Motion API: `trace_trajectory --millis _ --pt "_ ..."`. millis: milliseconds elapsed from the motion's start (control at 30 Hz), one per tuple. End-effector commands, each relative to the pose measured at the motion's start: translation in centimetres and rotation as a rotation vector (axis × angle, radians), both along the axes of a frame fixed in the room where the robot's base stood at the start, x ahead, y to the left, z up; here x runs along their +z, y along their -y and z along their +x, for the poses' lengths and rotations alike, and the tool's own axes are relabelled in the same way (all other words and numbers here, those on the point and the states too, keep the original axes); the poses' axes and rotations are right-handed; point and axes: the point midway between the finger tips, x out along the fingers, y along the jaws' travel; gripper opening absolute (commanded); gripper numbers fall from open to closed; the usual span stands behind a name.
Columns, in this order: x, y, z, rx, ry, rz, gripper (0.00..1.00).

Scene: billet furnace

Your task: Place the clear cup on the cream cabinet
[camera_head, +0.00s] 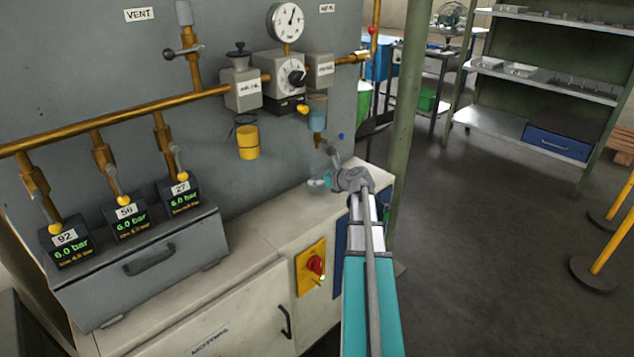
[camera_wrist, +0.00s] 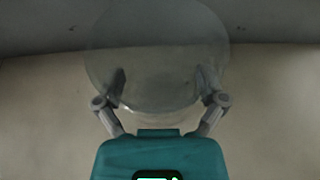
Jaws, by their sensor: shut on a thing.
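The clear cup (camera_wrist: 157,60) is between the two fingers of my gripper (camera_wrist: 160,100) in the wrist view. It is see-through, with a wide round rim facing the wrist camera. My gripper is shut on it. In the head view my gripper (camera_head: 318,184) is small, at the end of my arm, over the far right part of the cream cabinet top (camera_head: 280,225). The cup is hard to make out there. In the wrist view the pale cabinet top (camera_wrist: 50,120) lies behind the cup. I cannot tell whether the cup touches it.
A grey box with pressure displays (camera_head: 150,262) stands on the cabinet's left part. Brass pipes (camera_head: 120,115), a yellow cup-shaped part (camera_head: 248,142) and a blue filter bowl (camera_head: 317,118) hang on the grey wall above. A green post (camera_head: 408,110) stands right of the cabinet.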

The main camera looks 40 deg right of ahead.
Motion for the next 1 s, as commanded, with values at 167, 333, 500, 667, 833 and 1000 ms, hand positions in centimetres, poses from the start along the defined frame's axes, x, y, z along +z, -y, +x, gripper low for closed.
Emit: trace_trajectory --millis 167,333,500,667,833,1000 --pt "-1.3 -0.1 0.9 0.000 0.000 0.000 0.43" --pt "-1.6 -0.1 0.8 0.001 0.000 0.000 0.43" --pt "-1.5 -0.1 0.8 0.001 0.000 0.000 0.43" --pt "-1.6 -0.1 0.9 0.001 0.000 0.000 0.43" --pt "-1.8 -0.1 0.9 0.001 0.000 0.000 0.96" --pt "-1.8 -0.1 0.9 0.001 0.000 0.000 1.00"
